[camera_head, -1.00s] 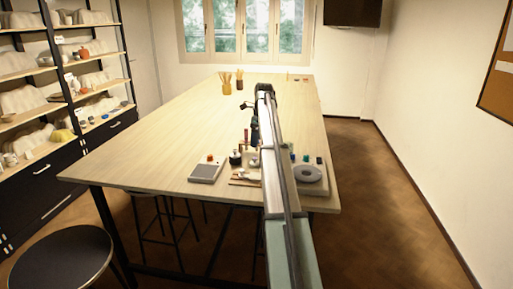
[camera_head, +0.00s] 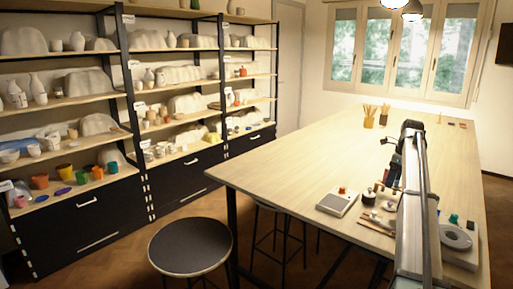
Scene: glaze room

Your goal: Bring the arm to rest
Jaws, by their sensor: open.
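My arm reaches forward over the right part of the long wooden table (camera_head: 300,165), rising from the bottom edge of the head view. My gripper (camera_head: 394,172) is the dark part low at the arm's far end, above the tabletop. It is small and partly covered by the arm; it looks open, with nothing seen in it. The fingertips are not clear.
Below and left of the arm are a flat grey device (camera_head: 337,203) and several small tools. A round grey wheel (camera_head: 456,238) lies right of the arm. Brush pots (camera_head: 369,120) stand farther back. Pottery shelves (camera_head: 170,90) and a stool (camera_head: 190,246) are at left.

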